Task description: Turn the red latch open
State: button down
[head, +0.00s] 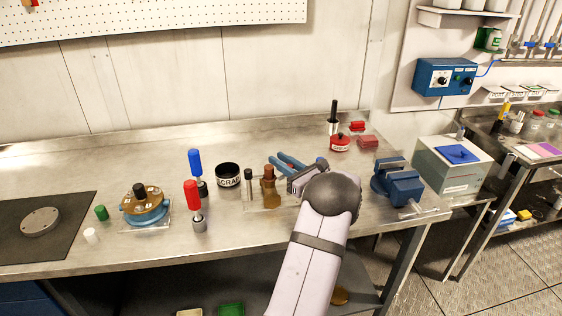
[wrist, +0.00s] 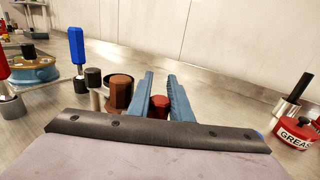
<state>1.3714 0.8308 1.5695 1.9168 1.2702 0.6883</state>
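My gripper (head: 281,163) is over the middle of the bench, its two blue fingers pointing left and towards the wall. In the wrist view the fingers (wrist: 160,73) stand apart, with a gap between them. A small dark red faceted piece (wrist: 159,104) shows in this gap, near the finger bases; it may be the red latch. I cannot tell whether the fingers touch it. My gripper seems to hide it in the head view. An upright red handle (head: 191,194) on a steel collar stands farther left, clear of my gripper; it also shows in the wrist view (wrist: 2,65).
A brown bottle (head: 269,190) stands close left of my gripper, beside a black-capped vial (head: 248,188). A black cup (head: 228,174) and a blue handle (head: 195,162) stand farther left. A red grease can (head: 340,143) and blue vise (head: 403,188) are to the right.

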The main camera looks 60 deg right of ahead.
jog(key=shift+n+y, duration=0.3)
jog(key=shift+y, duration=0.1)
jog(key=shift+a+n+t+y+b, duration=0.15)
jog(key=shift+a+n+y+b, duration=0.15)
jog(key=shift+n+y, duration=0.5)
jog(key=shift+a+n+t+y+b, duration=0.15)
jog(key=shift+n+y+b, duration=0.3)
jog(key=shift+y, duration=0.65)
jog(key=c, duration=1.9)
grip_release()
jog(key=shift+o, duration=0.2)
jog(key=shift+r, duration=0.1)
notch_tip(320, 180, up, 10)
jog(key=b, duration=0.1)
